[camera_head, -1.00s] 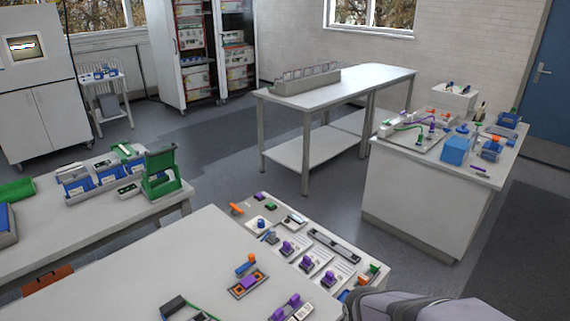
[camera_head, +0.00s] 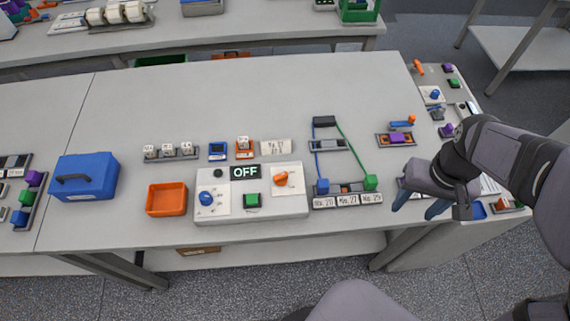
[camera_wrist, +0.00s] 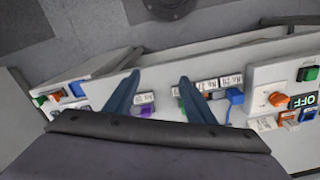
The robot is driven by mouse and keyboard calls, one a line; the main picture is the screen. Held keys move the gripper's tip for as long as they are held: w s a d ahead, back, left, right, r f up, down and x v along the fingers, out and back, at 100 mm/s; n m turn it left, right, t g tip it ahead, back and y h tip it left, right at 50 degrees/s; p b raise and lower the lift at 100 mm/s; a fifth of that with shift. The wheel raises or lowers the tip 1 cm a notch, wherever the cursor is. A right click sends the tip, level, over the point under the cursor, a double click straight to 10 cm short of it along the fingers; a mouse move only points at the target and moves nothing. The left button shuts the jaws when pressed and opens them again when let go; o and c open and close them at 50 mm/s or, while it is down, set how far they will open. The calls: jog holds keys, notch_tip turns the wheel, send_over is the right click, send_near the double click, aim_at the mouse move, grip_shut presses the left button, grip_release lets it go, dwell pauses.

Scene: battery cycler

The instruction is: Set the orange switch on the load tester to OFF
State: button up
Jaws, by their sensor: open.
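The load tester (camera_head: 235,213) is a white panel on the near part of the bench in the head view. Its display (camera_head: 245,172) reads OFF. The orange switch (camera_head: 283,179) sits at its upper right, with a tilted handle, and also shows at the right of the wrist view (camera_wrist: 277,99). A blue knob (camera_head: 207,198) and a green button (camera_head: 252,200) are on the same panel. My gripper (camera_head: 418,206) is open and empty, well to the right of the tester. Its two blue fingers (camera_wrist: 160,78) show apart in the wrist view.
A holder with blue and green cable ends (camera_head: 346,189) stands between the tester and my gripper. An orange tray (camera_head: 167,200) and a blue box (camera_head: 85,177) lie left of the tester.

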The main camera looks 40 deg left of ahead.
jog(key=s+a+n, duration=0.1)
jog(key=a+n, duration=0.4)
jog(key=a, duration=1.2)
jog(key=n, duration=0.3)
send_over(281, 176)
jog(key=shift+r, duration=0.4)
jog(key=shift+f+p, duration=1.15)
jog(key=shift+f, duration=2.5)
